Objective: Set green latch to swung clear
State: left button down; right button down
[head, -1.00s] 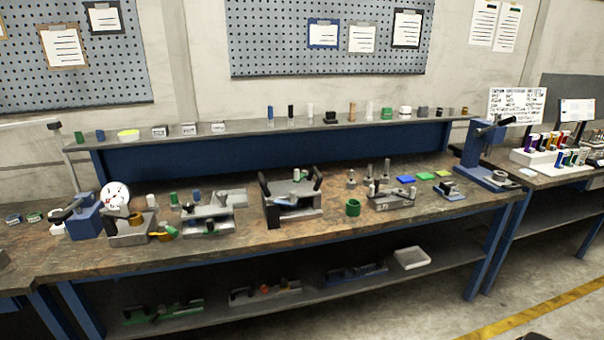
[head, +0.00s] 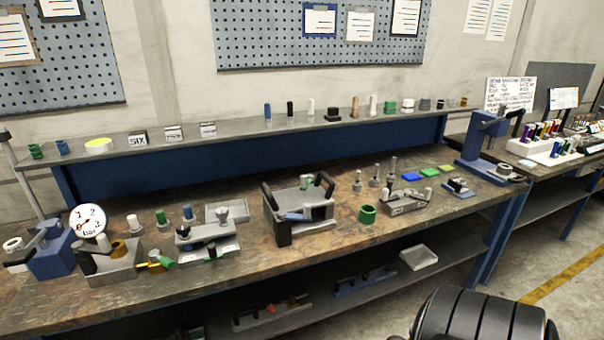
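I cannot tell for certain which part is the green latch. A small green part (head: 306,182) stands at the back of the central grey fixture (head: 318,221), which has two black upright handles. Another green piece (head: 167,263) sits at the end of a yellow part (head: 147,267), at the right front of the grey fixture (head: 117,262) by the round dial (head: 88,221). A grey fixture (head: 221,251) with a black part and small pale knobs stands between these two. Neither gripper shows in the head view.
A green ring (head: 367,214) and a grey block fixture (head: 406,206) stand right of the central fixture. A blue press (head: 484,150) stands at the bench's right end. A white tray (head: 418,257) lies on the lower shelf. The front bench strip is mostly clear.

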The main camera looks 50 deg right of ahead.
aim_at(306, 179)
jog(key=z, duration=0.4)
jog(key=i, duration=0.7)
jog(key=z, duration=0.45)
